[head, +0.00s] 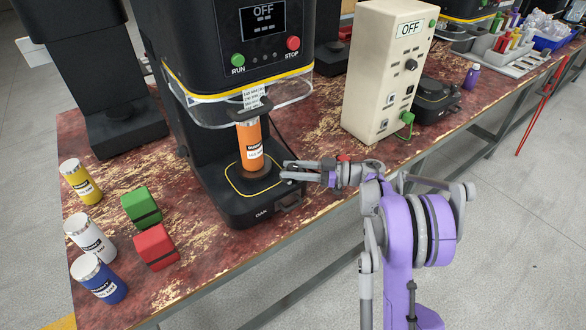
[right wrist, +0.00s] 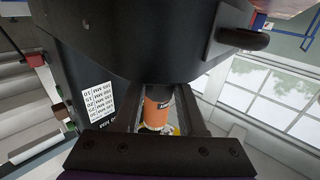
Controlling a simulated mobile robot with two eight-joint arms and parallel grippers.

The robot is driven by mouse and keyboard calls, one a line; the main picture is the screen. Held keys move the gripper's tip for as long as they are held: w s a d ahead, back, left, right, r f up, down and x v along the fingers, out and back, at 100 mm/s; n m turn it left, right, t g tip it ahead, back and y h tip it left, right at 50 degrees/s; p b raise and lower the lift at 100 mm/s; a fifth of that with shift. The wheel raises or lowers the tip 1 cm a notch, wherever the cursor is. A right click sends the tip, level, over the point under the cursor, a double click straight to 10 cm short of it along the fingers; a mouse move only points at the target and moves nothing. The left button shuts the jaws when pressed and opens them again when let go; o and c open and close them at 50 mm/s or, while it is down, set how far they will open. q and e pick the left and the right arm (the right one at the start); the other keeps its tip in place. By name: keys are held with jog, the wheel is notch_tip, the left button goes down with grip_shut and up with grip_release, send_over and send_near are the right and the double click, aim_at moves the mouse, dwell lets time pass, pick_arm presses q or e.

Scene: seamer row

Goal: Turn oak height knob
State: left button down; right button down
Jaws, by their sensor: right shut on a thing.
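The oak seamer (head: 235,50) is the black machine with OAK on its base (head: 262,213). An orange can (head: 250,148) stands upright on its round plate, under the seaming head. My right gripper (head: 288,171) reaches in from the right to the base's right side, beside the plate. It is shut on the oak height knob, which the fingers and base mostly hide. In the right wrist view the two dark fingers (right wrist: 160,105) run up to a large black body (right wrist: 145,35), with the orange can (right wrist: 158,108) visible between them. My left gripper is out of view.
Yellow (head: 80,180), white (head: 90,237) and blue (head: 98,278) cans stand at the left front, beside green (head: 141,207) and red (head: 155,246) blocks. A cream control box (head: 380,75) reading OFF stands to the right.

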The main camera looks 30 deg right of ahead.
jog(key=shift+n+g+y, duration=0.9)
jog(key=shift+n+g, duration=0.2)
jog(key=shift+g, duration=0.4)
jog(key=shift+c, duration=2.4)
grip_release()
jog(key=p+v, duration=0.1)
jog(key=v, duration=0.9)
jog(key=shift+d, duration=0.4)
